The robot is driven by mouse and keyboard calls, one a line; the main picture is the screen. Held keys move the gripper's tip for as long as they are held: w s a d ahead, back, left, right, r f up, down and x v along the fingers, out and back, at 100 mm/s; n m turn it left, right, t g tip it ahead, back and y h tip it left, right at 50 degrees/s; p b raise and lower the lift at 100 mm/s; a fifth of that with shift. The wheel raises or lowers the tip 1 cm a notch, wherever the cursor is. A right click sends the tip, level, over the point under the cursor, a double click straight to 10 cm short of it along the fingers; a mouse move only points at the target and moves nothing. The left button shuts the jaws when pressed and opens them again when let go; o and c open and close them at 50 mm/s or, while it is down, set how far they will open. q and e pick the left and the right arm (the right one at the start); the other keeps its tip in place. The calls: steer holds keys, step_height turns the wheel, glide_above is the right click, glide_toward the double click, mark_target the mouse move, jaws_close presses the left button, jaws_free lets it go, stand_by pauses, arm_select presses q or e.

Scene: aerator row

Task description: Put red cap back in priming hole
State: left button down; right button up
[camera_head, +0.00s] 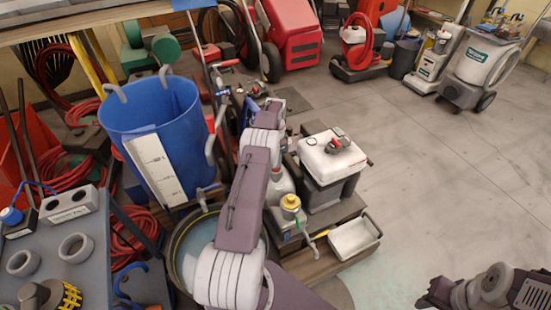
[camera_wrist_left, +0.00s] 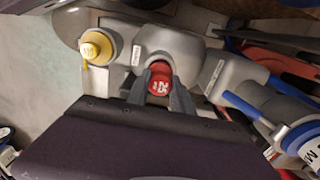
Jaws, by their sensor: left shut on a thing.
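In the left wrist view my left gripper (camera_wrist_left: 160,80) is shut on the red cap (camera_wrist_left: 160,86), one dark finger on each side of it. The cap's marked top faces the camera. Just behind it is a rounded opening in the grey pump housing (camera_wrist_left: 178,45), showing as a dark rim. The cap covers most of this opening, so I cannot tell whether it touches or is apart from the rim. In the head view my left arm reaches up the middle, and its gripper and the cap cannot be made out. My right arm shows at the lower right; its fingers do not show.
A yellow cap (camera_wrist_left: 95,47) is left of the housing, and a blue-rimmed gauge (camera_wrist_left: 303,143) is at the right. In the head view a blue bin (camera_head: 150,105) stands left of my left arm, and a white-topped unit (camera_head: 328,155) stands right.

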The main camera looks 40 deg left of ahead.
arm_select(q)
steer(key=shift+f+b, duration=0.65)
steer(key=shift+f, duration=0.35)
steer(key=c, duration=1)
jaws_free()
steer(key=shift+c, duration=0.2)
steer(key=shift+r, duration=0.1)
step_height(320, 180, up, 9)
steer(key=shift+p, duration=1.2)
steer(key=shift+d, duration=0.1)
